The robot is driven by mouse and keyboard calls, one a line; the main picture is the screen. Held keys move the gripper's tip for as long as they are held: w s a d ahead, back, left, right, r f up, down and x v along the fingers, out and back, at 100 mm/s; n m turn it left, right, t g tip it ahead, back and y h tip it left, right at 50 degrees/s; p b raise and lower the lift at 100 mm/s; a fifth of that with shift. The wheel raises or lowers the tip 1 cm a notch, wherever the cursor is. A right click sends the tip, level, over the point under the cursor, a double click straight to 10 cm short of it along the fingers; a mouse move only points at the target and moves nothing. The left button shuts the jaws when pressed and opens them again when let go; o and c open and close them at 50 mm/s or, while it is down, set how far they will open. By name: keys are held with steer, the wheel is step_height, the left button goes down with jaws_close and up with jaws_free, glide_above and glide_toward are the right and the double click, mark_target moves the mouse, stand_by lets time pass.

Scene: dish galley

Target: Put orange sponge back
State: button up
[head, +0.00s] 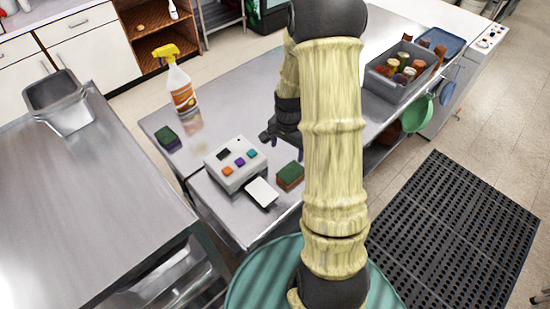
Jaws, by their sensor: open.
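A sponge with a dark green top and orange-brown sides (290,177) lies on the steel counter (225,112), just right of a pale grey box (234,178). The box has several small coloured squares on its top, one of them orange, and a white plate-like piece (262,192) at its front. A second sponge, green on top with purple sides (168,138), lies at the counter's left. My gripper (284,148) is open and seems empty, above and behind the orange-sided sponge. My arm hides part of the gripper and the counter to its right.
A yellow-topped spray bottle (181,88) stands at the back left of the counter. A grey bin with jars (388,87) is at the right. A steel container (62,107) stands on the left worktop. Counter between bottle and box is clear.

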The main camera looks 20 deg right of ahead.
steer(key=s+a+r+n+t, duration=0.2)
steer(key=s+a+r+n, duration=0.9)
steer(key=s+r+n, duration=0.1)
steer(key=shift+a, duration=0.15)
stand_by(0.6)
